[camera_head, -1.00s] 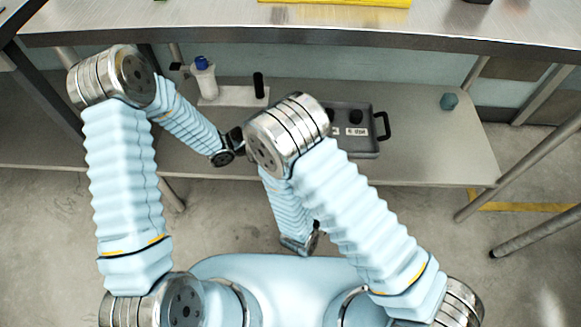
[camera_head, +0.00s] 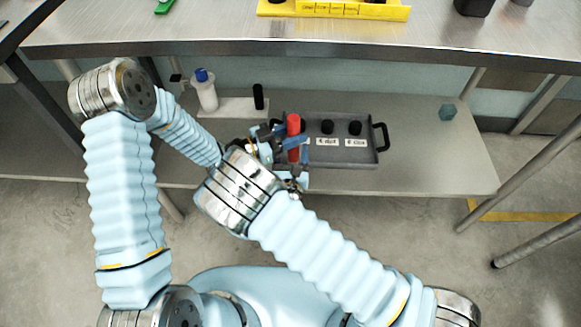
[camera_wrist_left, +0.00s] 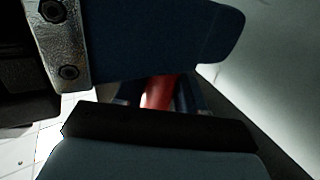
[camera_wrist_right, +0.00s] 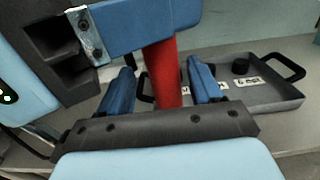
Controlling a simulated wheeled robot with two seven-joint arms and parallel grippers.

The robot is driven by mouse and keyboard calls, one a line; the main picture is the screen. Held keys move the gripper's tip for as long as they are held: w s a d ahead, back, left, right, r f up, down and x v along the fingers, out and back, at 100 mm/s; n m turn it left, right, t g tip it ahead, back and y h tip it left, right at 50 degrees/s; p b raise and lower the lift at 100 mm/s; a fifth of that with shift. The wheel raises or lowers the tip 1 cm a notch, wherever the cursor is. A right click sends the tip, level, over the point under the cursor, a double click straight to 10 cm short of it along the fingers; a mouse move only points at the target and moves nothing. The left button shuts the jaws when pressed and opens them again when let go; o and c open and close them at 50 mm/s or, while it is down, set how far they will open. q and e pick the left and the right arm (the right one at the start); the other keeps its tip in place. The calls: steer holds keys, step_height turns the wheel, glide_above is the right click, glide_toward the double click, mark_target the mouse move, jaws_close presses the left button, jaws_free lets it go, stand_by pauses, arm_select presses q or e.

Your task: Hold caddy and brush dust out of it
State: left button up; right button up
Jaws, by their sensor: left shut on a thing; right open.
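The caddy is a grey tray (camera_head: 367,156) with a black handle at its right end, on the lower shelf. Two black knobs and two white labels show in it. A red cylinder (camera_head: 293,124), probably the brush handle, stands roughly upright in front of the caddy's left part. My left gripper (camera_head: 279,140) is shut on it, partly hidden by my right arm; the red also shows in the left wrist view (camera_wrist_left: 158,92). My right gripper (camera_wrist_right: 165,92) is open, its blue fingers on either side of the red cylinder. Bristles and dust cannot be made out.
The upper bench overhangs the shelf, with a yellow rack (camera_head: 335,10) on top.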

steer(key=shift+w, duration=1.5)
steer(key=shift+c, duration=0.5)
steer(key=c, duration=0.9)
arm_select(q)
steer(key=o, duration=1.1)
arm_select(e)
steer(key=shift+c, duration=0.3)
arm_select(q)
steer(key=shift+o, duration=0.2)
